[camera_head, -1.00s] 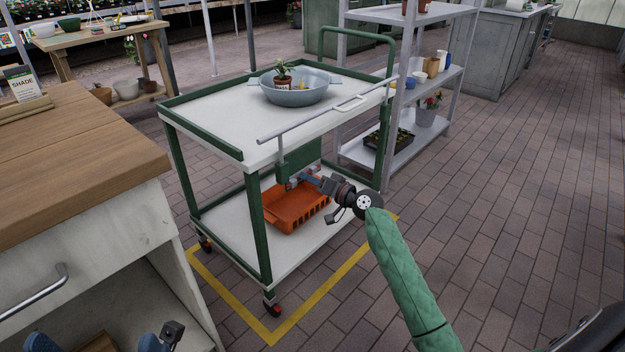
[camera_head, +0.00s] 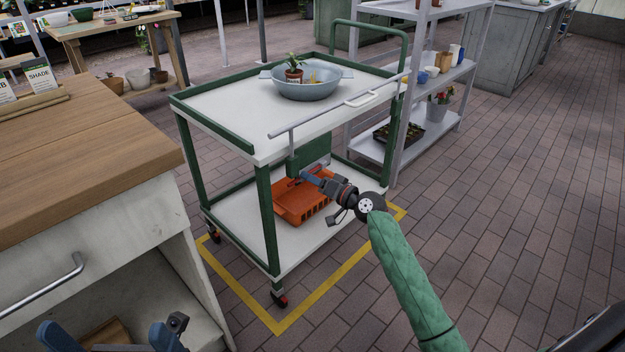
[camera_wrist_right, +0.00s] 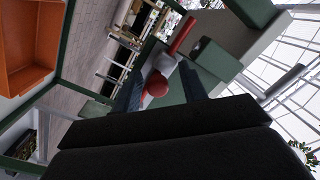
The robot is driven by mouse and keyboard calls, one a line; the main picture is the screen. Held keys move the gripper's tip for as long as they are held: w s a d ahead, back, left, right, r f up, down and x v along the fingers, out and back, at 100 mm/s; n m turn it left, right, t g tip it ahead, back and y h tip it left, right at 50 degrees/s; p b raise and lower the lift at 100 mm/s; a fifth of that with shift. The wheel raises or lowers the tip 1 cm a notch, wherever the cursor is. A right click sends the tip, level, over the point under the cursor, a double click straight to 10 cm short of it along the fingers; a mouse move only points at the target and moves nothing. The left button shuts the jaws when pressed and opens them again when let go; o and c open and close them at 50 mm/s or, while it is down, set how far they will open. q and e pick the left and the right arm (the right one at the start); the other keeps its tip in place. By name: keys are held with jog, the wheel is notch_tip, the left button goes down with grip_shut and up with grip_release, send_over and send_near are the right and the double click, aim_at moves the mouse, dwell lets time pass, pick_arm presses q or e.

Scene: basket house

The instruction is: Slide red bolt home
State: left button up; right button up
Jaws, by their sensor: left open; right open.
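The red bolt shows in the right wrist view as a red rod (camera_wrist_right: 183,35) with a round red knob (camera_wrist_right: 156,85), beside a grey-green block. In the head view only a small red sliver (camera_head: 292,183) of it shows, by the green plate (camera_head: 314,150) under the cart's top; the rest is hidden. My right gripper (camera_head: 307,175) is open at the bolt. In the right wrist view its fingers (camera_wrist_right: 161,92) stand on either side of the knob; I cannot tell whether they touch it. My left gripper (camera_head: 112,338) is open and empty at the lower left.
The green-framed cart (camera_head: 225,100) carries a grey-blue basin (camera_head: 306,90) with a potted plant on top and an orange crate (camera_head: 302,205) on its lower shelf. A wooden-topped bench (camera_head: 80,150) stands at left, a metal shelf (camera_head: 425,75) behind. The brick floor at right is clear.

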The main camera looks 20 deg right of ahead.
jog(key=v, duration=0.7)
jog(key=shift+s, duration=0.15)
dwell(0.4)
